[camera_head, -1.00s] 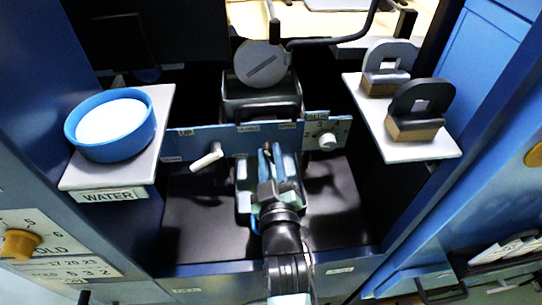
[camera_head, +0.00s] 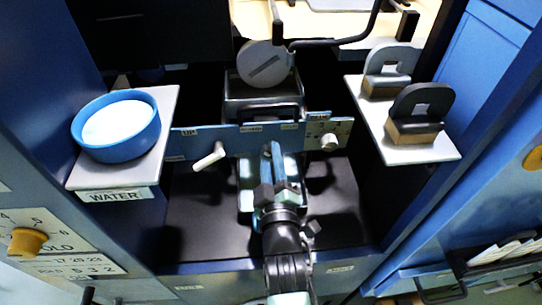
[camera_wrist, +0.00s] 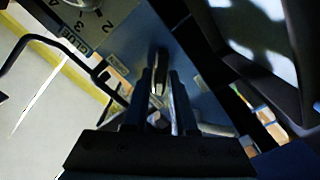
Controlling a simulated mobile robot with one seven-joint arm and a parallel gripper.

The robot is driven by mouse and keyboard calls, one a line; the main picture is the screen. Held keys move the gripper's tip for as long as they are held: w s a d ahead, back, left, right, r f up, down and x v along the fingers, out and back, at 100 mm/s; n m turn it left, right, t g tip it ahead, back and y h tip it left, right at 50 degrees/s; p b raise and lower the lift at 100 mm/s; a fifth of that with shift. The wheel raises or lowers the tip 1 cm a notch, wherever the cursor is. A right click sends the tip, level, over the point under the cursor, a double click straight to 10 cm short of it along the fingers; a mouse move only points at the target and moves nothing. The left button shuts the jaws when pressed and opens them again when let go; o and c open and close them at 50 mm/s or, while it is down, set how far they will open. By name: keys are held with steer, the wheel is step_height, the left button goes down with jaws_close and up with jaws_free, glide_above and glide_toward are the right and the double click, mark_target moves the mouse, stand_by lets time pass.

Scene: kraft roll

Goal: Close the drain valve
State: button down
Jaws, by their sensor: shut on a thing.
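My gripper (camera_head: 273,152) reaches up to the blue control panel (camera_head: 228,138), below its middle labels. In the wrist view its two dark fingers (camera_wrist: 161,100) are shut on a small dark upright handle, the drain valve handle (camera_wrist: 160,67), in front of the blue panel face. In the head view the fingers hide most of this handle, and its exact angle cannot be told.
A white-handled lever (camera_head: 209,157) sticks out left of my gripper, and a round glue knob (camera_head: 328,142) sits at right. A blue round tub (camera_head: 117,146) stands on the left shelf.

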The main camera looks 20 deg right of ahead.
steer(key=c, duration=0.8)
jaws_free()
steer(key=v, duration=1.3)
